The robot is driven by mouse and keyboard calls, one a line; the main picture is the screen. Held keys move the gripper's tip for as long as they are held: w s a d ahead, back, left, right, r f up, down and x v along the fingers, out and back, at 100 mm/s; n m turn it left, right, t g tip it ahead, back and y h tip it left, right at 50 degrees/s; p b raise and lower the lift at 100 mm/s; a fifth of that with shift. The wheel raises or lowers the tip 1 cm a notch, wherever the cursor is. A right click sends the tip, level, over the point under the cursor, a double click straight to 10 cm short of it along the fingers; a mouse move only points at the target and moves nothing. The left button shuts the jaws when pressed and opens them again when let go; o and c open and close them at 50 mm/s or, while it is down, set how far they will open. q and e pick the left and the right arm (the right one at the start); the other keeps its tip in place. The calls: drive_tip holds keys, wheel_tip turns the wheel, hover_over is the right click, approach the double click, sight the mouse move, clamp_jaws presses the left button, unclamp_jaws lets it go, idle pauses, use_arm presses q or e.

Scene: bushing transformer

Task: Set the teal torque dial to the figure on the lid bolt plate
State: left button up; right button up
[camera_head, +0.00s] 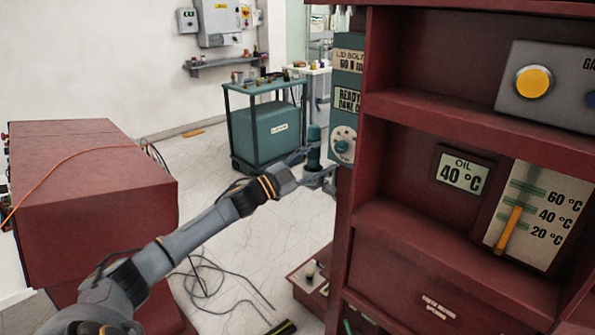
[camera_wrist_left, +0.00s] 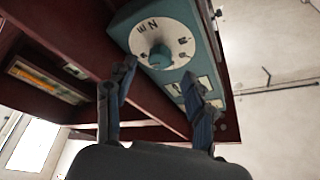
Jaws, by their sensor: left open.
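The teal panel (camera_head: 348,82) is mounted on the left side of the red cabinet. Its top plate (camera_head: 349,62) reads "LID BOLT" and a figure that looks like 60, partly unclear. The dial (camera_head: 343,145) has a white face and teal knob low on the panel; its setting is too small to read. In the left wrist view the dial (camera_wrist_left: 160,55) is ahead of the fingertips, with marks around its face. My left gripper (camera_head: 316,166) is open just left of the dial, apart from the knob. In the wrist view its fingers (camera_wrist_left: 163,88) have nothing between them. My right gripper is out of view.
A dark teal cylinder (camera_head: 314,147) shows by the left fingers; its distance is unclear. The red cabinet (camera_head: 385,215) edge stands close right of the gripper. A teal cart (camera_head: 265,125) stands behind, a red box (camera_head: 90,175) at left. Cables lie on the floor.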

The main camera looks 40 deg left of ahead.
use_arm(q)
drive_tip(key=v, duration=0.7)
drive_tip(key=shift+s, duration=0.25)
drive_tip(key=shift+a, duration=0.1)
